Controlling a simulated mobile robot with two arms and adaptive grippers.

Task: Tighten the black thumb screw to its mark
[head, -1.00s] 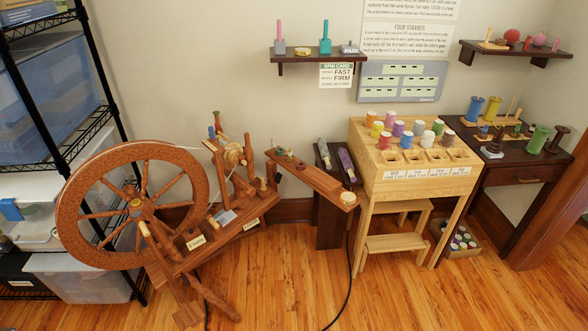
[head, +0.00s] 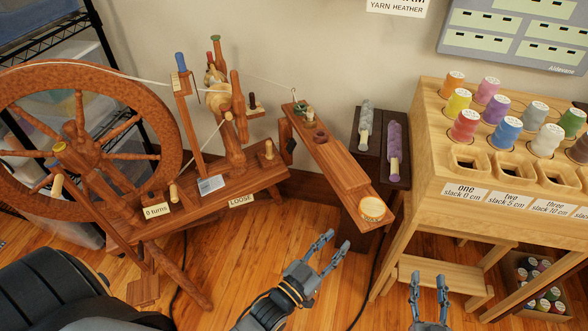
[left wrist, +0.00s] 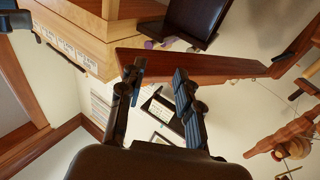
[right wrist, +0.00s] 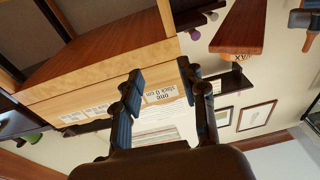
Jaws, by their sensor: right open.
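The wooden spinning wheel (head: 100,164) stands at the left in the head view. A small dark knob (head: 252,101) stands up behind its upright posts; I cannot tell for sure that it is the black thumb screw, and no mark on it is readable. A card reading LOOSE (head: 241,201) sits on the front edge of the wheel's base, and a card reading 0 turns (head: 157,210) is left of it. My left gripper (head: 336,243) is open and empty, in front of the wheel's long side arm. My right gripper (head: 428,278) is open and empty, below the spool stand.
The wheel's side arm (head: 335,165) reaches right, with a round tin (head: 372,209) at its end. A dark stand (head: 383,165) holds grey and purple rolls. The light wood spool stand (head: 432,150) is at the right. Open floor (head: 250,245) lies in front.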

